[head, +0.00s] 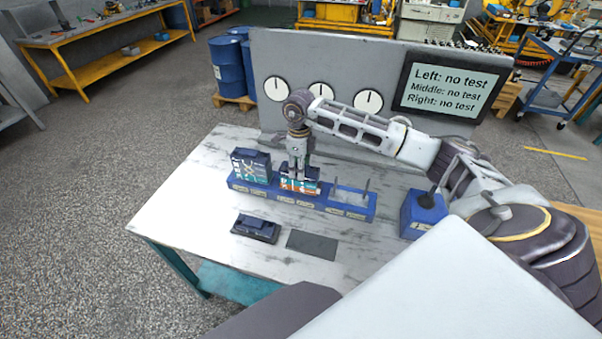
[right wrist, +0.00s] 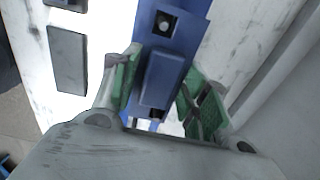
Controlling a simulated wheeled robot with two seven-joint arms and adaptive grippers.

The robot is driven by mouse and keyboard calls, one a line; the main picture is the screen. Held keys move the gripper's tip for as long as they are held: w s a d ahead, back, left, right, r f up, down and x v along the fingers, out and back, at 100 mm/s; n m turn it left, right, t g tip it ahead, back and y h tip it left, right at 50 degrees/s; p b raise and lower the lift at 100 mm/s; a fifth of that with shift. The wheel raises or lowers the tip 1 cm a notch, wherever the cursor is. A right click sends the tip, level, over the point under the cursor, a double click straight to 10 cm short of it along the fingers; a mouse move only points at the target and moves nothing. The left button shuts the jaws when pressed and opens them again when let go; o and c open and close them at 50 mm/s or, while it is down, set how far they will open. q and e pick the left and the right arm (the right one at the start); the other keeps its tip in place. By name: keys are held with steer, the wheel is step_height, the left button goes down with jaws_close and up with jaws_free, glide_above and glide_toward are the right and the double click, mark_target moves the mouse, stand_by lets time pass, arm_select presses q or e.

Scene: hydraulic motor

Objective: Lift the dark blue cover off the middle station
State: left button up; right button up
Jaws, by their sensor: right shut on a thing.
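The dark blue cover (head: 313,174) is at the middle station of the blue rack (head: 345,212), above a front with orange and teal markings. My right gripper (head: 298,174) reaches straight down onto it and partly hides it. In the right wrist view, the green-padded fingers of my right gripper (right wrist: 163,88) close on both sides of the blue cover (right wrist: 162,78). I cannot tell whether the cover is clear of the station. My left gripper is not in view.
The left station holds a dark blue unit (head: 250,163); the right station shows bare upright pins (head: 365,187). A dark blue part (head: 255,228) and a dark grey pad (head: 312,245) lie in front. A blue control box (head: 425,215) stands at right. The screen (head: 450,88) reads "no test" throughout.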

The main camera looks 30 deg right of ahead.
steer(key=shift+r+p, duration=0.3)
steer(key=shift+r, duration=0.4)
steer(key=shift+r+p, duration=0.3)
steer(key=shift+r, duration=0.3)
steer(key=shift+r+p, duration=0.45)
steer(key=shift+r, duration=0.4)
arm_select(q)
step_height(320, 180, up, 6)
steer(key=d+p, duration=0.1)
steer(key=p, duration=0.3)
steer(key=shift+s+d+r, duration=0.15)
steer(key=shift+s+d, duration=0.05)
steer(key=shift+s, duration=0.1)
arm_select(e)
step_height(320, 180, up, 8)
steer(key=shift+f, duration=0.25)
steer(key=shift+s+f, duration=0.1)
steer(key=shift+f, duration=0.05)
